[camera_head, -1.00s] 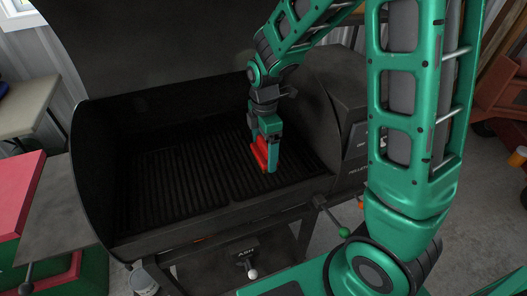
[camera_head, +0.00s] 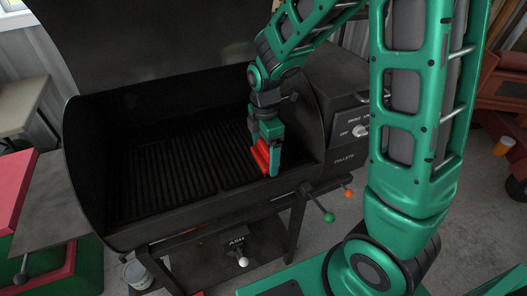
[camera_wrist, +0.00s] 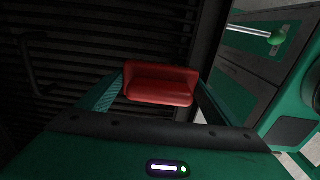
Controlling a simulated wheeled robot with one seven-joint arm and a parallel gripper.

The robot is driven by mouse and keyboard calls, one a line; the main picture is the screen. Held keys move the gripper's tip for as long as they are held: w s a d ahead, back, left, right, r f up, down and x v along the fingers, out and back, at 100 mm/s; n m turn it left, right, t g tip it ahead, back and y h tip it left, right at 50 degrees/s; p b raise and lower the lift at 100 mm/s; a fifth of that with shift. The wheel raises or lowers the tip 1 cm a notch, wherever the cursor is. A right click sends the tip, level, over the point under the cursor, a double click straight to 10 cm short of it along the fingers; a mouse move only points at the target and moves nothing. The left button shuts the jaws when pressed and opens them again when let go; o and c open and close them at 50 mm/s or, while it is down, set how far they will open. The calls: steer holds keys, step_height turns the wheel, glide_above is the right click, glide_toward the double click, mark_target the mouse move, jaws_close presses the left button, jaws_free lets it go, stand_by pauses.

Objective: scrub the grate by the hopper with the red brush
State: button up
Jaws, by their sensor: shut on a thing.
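My gripper (camera_head: 265,152) is shut on the red brush (camera_head: 260,158), over the grate on the right side of the open grill. In the wrist view the brush's red body (camera_wrist: 160,84) sits between both fingers. The grate by the hopper (camera_head: 226,150) has dark parallel bars; bars also show at the left of the wrist view (camera_wrist: 75,60). The hopper (camera_head: 345,135), marked "PELLETS", stands to the right of the grill. The brush's underside is hidden, so I cannot tell whether it touches the bars.
A second grate (camera_head: 160,178) lies to the left. The raised lid (camera_head: 150,50) stands behind, and the grill's front rim (camera_head: 200,220) and right wall are close to my gripper. A green-knobbed handle (camera_head: 328,216) sticks out in front. A side shelf (camera_head: 50,205) is at the left.

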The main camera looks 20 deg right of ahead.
mark_target(265, 145)
step_height(265, 145, up, 4)
steer(key=shift+s+f, duration=0.1)
steer(key=shift+f, duration=0.05)
steer(key=shift+r, duration=2.45)
